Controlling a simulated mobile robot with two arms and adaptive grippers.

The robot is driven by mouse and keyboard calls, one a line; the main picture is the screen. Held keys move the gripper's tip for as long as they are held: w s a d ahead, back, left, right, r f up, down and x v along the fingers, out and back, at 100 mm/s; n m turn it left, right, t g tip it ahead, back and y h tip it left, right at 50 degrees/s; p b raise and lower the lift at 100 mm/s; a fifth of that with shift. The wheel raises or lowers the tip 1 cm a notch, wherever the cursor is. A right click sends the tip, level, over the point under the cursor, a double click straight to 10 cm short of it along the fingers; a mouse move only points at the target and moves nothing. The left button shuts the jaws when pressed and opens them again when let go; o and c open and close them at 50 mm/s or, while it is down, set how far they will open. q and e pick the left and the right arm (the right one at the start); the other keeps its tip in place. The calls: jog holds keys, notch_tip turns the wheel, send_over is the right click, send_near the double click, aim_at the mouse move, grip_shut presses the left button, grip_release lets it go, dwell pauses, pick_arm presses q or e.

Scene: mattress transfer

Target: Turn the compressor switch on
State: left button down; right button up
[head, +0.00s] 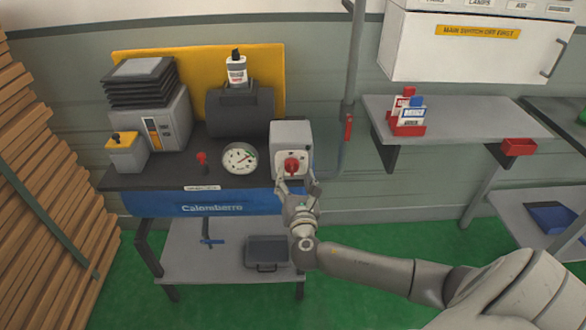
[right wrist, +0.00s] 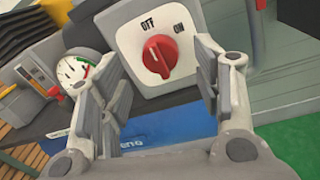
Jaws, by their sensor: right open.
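The compressor switch is a grey box (head: 291,136) with a red rotary knob (head: 291,165), at the right end of the black bench top. In the right wrist view the red knob (right wrist: 160,56) sits on a white plate marked OFF at its upper left and ON at its upper right. The knob's ridge slants up toward the OFF side. My right gripper (head: 297,186) is open just in front of and below the knob. In the right wrist view its fingers (right wrist: 155,80) stand on either side of the plate, with nothing between them. My left gripper is out of view.
A round gauge (head: 239,158) and a small red valve (head: 202,159) lie left of the switch. A vertical pipe (head: 351,70) runs to its right. A grey shelf (head: 450,115) with red holders stands further right. Stacked planks (head: 50,180) fill the left edge.

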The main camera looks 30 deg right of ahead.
aim_at(293, 170)
jog(key=shift+x, duration=2.1)
